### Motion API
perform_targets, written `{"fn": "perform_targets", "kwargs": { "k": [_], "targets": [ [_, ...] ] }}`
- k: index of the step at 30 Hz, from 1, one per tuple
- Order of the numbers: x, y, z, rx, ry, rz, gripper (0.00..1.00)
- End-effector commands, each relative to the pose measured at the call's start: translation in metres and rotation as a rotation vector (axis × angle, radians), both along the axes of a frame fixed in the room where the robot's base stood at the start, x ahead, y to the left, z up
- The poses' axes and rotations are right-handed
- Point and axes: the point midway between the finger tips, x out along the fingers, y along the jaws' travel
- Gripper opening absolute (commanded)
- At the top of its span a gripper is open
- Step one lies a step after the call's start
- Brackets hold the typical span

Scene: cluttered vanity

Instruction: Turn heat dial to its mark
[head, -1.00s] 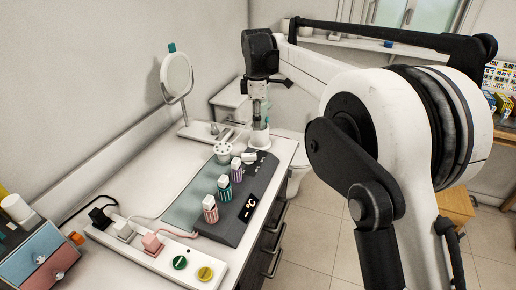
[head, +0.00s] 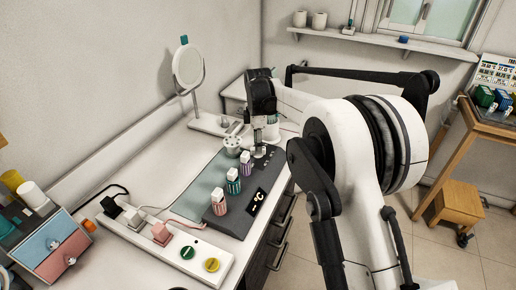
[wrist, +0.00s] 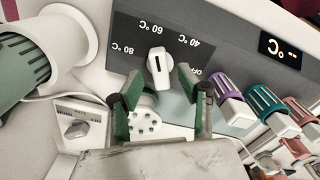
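The heat dial (wrist: 160,66) is a white round knob with a raised grip and a dark line on a dark grey panel (wrist: 225,62). Upside-down labels 80 °C, 60 °C, 40 °C and OFF surround it in the wrist view. My gripper (wrist: 155,90) is open, its green-padded fingers apart on either side of the dial's near side. Whether they touch it I cannot tell. In the head view my gripper (head: 263,148) is at the far end of the heater panel (head: 228,222) and hides the dial. The panel's display (head: 257,201) shows dashes and °C.
Pink, teal and purple striped rollers (head: 233,181) stand along the panel. A perforated white cup (head: 232,144) is close to my gripper. A round mirror (head: 188,66) stands behind. A power strip (head: 150,240) with plugs lies in front, beside small drawers (head: 55,250).

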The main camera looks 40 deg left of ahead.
Motion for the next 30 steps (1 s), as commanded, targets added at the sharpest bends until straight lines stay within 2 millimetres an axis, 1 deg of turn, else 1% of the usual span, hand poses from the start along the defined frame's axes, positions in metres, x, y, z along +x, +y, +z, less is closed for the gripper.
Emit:
{"fn": "perform_targets", "kwargs": {
  "k": [1, 6, 10, 17, 25, 30],
  "targets": [
    [0.0, 0.0, -0.007, 0.0, 0.0, 0.0, 0.36],
    [0.0, 0.0, -0.021, 0.0, 0.0, 0.0, 0.36],
    [0.0, 0.0, -0.025, 0.0, 0.0, 0.0, 0.36],
    [0.0, 0.0, -0.025, 0.0, 0.0, 0.0, 0.36],
    [0.0, 0.0, -0.025, 0.0, 0.0, 0.0, 0.01],
    [0.0, 0.0, -0.024, 0.0, 0.0, -0.002, 0.0]
  ]
}}
